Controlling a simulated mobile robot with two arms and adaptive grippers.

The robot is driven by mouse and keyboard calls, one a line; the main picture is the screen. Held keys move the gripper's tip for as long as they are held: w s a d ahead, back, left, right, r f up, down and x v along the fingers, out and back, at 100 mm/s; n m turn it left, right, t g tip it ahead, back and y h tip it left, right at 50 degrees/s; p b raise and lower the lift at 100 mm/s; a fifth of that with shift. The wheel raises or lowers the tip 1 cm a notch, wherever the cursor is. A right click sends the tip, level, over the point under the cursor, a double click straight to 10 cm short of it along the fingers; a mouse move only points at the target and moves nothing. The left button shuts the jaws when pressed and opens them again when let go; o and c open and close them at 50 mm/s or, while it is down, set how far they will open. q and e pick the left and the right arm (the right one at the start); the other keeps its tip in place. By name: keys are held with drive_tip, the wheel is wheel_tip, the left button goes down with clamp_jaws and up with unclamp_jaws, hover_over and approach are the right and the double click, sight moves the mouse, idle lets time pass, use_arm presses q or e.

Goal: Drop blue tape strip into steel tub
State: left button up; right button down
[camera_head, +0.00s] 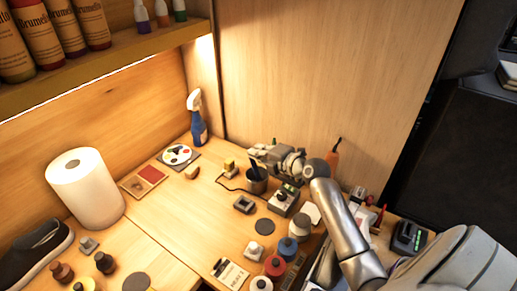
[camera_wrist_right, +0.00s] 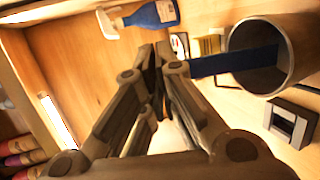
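The steel tub (camera_head: 257,187) stands on the wooden worktop near the middle of the head view. In the right wrist view its round open mouth (camera_wrist_right: 247,35) faces me at the upper right. The blue tape strip (camera_wrist_right: 232,61) runs from behind my right gripper's fingertips to the tub, with its far end inside the rim. In the head view it is a small dark shape at the mouth (camera_head: 256,173). My right gripper (camera_head: 257,152) is above and beside the tub. Its fingers (camera_wrist_right: 160,58) are nearly together on the strip's near end. The left gripper is not in view.
A small grey box (camera_head: 243,204) and a device with a knob (camera_head: 284,202) are near the tub. A paper roll (camera_head: 85,190) stands at left. Bottles crowd the front right. The worktop left of the tub has free room.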

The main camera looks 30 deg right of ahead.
drive_tip(key=shift+f, duration=0.55)
drive_tip(key=c, duration=1.6)
unclamp_jaws()
drive_tip(key=shift+o, duration=0.2)
drive_tip(key=shift+s, duration=0.1)
drive_tip(key=v, duration=1.2)
